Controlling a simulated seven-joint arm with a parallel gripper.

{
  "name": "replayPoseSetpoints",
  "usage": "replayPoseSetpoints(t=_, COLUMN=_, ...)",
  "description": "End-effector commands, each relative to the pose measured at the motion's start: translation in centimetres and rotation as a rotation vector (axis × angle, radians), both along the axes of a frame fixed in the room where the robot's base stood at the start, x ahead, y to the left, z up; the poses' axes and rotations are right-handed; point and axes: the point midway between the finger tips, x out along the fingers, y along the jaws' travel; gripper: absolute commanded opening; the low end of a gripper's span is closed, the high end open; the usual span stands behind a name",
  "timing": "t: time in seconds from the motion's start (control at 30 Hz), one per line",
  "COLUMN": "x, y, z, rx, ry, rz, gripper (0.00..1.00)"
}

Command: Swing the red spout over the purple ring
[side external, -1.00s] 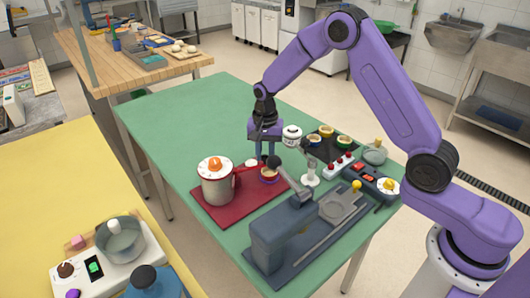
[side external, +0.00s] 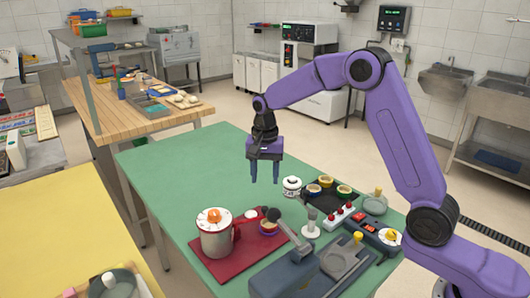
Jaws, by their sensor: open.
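The red spout (side external: 242,218) sticks out to the right from a grey pot (side external: 216,241) with a white, orange-knobbed top, standing on a red mat. A small pale knob (side external: 252,214) sits by the spout. A small ring-like piece with a purple side (side external: 268,231) is on the mat right of the pot. The spout's outer end is close to it, partly hidden; I cannot tell whether it is directly over it. My gripper (side external: 265,183) is open and empty, fingers down, above and behind the spout, apart from everything.
A grey machine with a dark-ended lever (side external: 289,229) stands in front of the ring. The green table (side external: 180,175) is clear at back left.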

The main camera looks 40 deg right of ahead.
Motion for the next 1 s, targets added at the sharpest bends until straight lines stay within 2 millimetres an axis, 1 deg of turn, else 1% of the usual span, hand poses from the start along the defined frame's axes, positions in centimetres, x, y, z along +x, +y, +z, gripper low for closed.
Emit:
replayPoseSetpoints(t=0.03, x=0.1, y=0.0, z=1.2, rx=0.001, ry=-0.005, rz=0.0, gripper=0.5)
replayPoseSetpoints(t=0.2, x=0.0, y=0.0, z=4.3, rx=0.001, ry=-0.004, rz=0.0, gripper=0.5)
replayPoseSetpoints(t=0.3, x=0.0, y=0.0, z=5.6, rx=0.001, ry=-0.002, rz=0.0, gripper=0.5)
replayPoseSetpoints(t=0.4, x=0.0, y=0.0, z=6.5, rx=0.0, ry=-0.001, rz=0.0, gripper=0.5)
replayPoseSetpoints(t=0.57, x=0.0, y=0.0, z=7.0, rx=0.0, ry=0.001, rz=0.0, gripper=0.5)
replayPoseSetpoints(t=0.87, x=-0.1, y=0.1, z=7.0, rx=0.0, ry=0.001, rz=0.004, gripper=0.5)
replayPoseSetpoints(t=1.0, x=-1.0, y=0.8, z=7.2, rx=0.0, ry=-0.001, rz=0.066, gripper=0.5)
